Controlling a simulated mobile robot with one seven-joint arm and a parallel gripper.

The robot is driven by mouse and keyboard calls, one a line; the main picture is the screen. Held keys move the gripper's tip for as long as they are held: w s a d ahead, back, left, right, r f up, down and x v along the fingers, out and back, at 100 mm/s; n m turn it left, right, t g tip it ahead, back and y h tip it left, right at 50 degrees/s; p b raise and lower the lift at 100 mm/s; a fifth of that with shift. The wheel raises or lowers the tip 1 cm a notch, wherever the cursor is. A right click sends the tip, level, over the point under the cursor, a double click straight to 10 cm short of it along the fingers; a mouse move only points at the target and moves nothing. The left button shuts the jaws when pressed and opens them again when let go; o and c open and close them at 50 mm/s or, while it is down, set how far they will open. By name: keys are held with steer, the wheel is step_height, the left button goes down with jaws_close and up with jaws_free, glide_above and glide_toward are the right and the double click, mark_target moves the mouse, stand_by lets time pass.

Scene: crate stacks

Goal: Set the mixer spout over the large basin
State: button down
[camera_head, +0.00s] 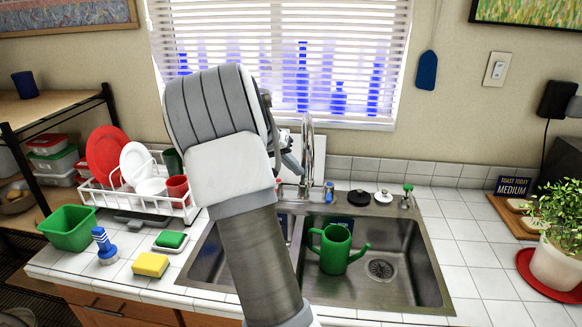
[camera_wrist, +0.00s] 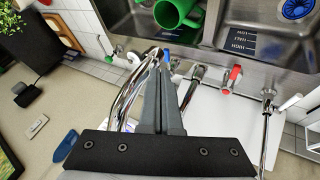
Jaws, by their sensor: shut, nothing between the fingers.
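The chrome mixer spout (camera_head: 308,140) arches up behind the sink, partly hidden by my arm. In the wrist view the curved spout (camera_wrist: 127,100) runs close beside my fingers. The right basin (camera_head: 405,250) looks the larger and holds a green watering can (camera_head: 335,248), also in the wrist view (camera_wrist: 177,14). The left basin (camera_head: 207,262) is partly hidden by my arm. My gripper (camera_wrist: 166,62) is shut and empty, its fingers next to the spout; I cannot tell if they touch. I cannot tell exactly which basin the spout's outlet faces.
A dish rack (camera_head: 140,200) with plates and cups stands left of the sink. A green tub (camera_head: 68,228), a brush (camera_head: 104,246) and a yellow sponge (camera_head: 150,264) lie in front. A potted plant (camera_head: 556,255) stands far right. The right counter is mostly clear.

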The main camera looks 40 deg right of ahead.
steer(key=s+d+n+t+b, duration=0.2)
steer(key=s+d+n, duration=0.2)
steer(key=s+d, duration=0.2)
steer(key=shift+s+d+t+b, duration=0.25)
steer(key=shift+d+t+b, duration=0.15)
steer(key=shift+d, duration=0.9)
steer(key=shift+a+n, duration=0.1)
steer(key=shift+n, duration=0.2)
